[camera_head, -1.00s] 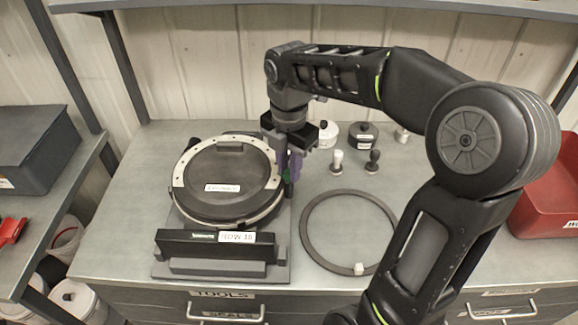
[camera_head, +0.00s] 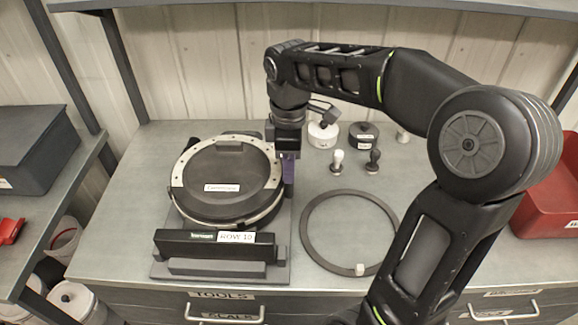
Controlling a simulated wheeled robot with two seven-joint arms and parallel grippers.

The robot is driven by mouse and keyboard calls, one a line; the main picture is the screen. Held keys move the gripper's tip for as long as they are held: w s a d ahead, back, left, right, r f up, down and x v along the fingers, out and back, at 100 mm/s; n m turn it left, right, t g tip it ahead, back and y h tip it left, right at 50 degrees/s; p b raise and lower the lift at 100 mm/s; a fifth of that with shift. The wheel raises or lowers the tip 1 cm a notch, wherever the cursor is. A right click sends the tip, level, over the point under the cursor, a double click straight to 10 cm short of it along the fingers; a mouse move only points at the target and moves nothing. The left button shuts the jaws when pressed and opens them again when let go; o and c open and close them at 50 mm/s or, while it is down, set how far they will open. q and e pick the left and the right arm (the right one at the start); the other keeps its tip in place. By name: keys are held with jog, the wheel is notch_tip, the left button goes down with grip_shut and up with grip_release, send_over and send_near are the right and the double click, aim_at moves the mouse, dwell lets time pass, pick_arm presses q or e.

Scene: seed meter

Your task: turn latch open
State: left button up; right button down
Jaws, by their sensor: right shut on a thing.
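The seed meter (camera_head: 222,180) is a round dark housing with a light rim, on a grey base on the bench. A label sits on its lid, and a black bar marked ROW 10 (camera_head: 200,244) runs along its front. My left gripper is not in view.
A dark flat ring (camera_head: 309,248) lies right of the meter. Behind it stand a white-topped knob (camera_head: 337,161), a dark knob (camera_head: 373,160), a white pot (camera_head: 322,136) and a black puck (camera_head: 363,134). A red bin (camera_head: 548,205) is at the right edge.

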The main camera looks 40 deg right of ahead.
jog(key=shift+m, duration=0.8)
jog(key=c, duration=1.3)
grip_release()
jog(key=shift+o, duration=0.2)
